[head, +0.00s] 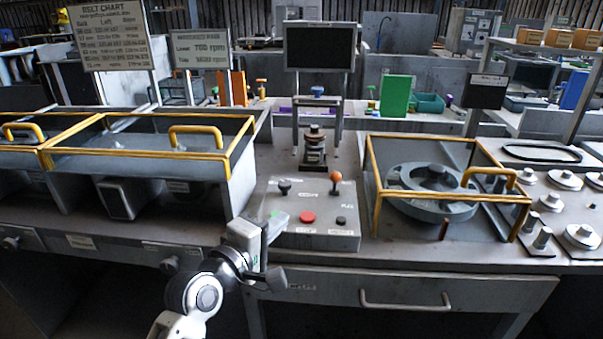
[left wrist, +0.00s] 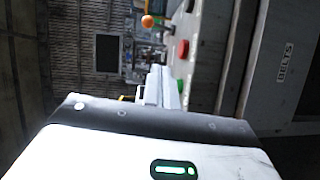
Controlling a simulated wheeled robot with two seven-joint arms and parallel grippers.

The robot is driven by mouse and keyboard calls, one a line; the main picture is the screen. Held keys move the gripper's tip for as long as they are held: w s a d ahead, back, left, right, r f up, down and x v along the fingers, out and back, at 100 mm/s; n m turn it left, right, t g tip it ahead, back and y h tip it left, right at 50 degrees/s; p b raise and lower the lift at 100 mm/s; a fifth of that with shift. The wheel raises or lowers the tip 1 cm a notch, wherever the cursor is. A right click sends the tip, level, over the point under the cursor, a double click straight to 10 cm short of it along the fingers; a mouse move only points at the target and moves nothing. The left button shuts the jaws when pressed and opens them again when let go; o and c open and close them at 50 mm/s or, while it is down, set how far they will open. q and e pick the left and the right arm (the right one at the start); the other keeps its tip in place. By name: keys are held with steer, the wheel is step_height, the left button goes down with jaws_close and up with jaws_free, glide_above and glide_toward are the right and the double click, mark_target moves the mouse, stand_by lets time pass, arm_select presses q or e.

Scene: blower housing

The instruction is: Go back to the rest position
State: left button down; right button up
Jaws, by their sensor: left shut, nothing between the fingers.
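My left gripper (head: 276,224) is in front of the bench, at the near left corner of the grey control box (head: 318,240). Its arm comes up from the bottom of the head view. In the left wrist view its fingers (left wrist: 160,88) are together with nothing between them. The control box carries a red button (head: 307,217), a black button, a black knob and an orange-topped lever (head: 336,178). I cannot tell whether the gripper touches the box. The right gripper is not in view.
A yellow-framed guard (head: 375,190) over a round grey housing (head: 433,192) stands to the right of the box. Another yellow-framed guard (head: 140,176) is on the left. A drawer handle (head: 405,307) sticks out from the bench front below. Signs and a dark screen (head: 320,47) stand behind.

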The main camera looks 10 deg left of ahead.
arm_select(q)
steer(key=s+a+f+m+g+y, duration=0.1)
steer(key=s+f+m+g+y, duration=0.1)
steer(key=s+f+m, duration=0.5)
steer(key=s+a+f+m+g+y, duration=0.2)
steer(key=s+f+m, duration=0.6)
steer(key=s+f, duration=0.7)
steer(key=shift+s+a+f+g, duration=0.35)
steer(key=shift+f+g, duration=0.1)
steer(key=shift+g, duration=0.25)
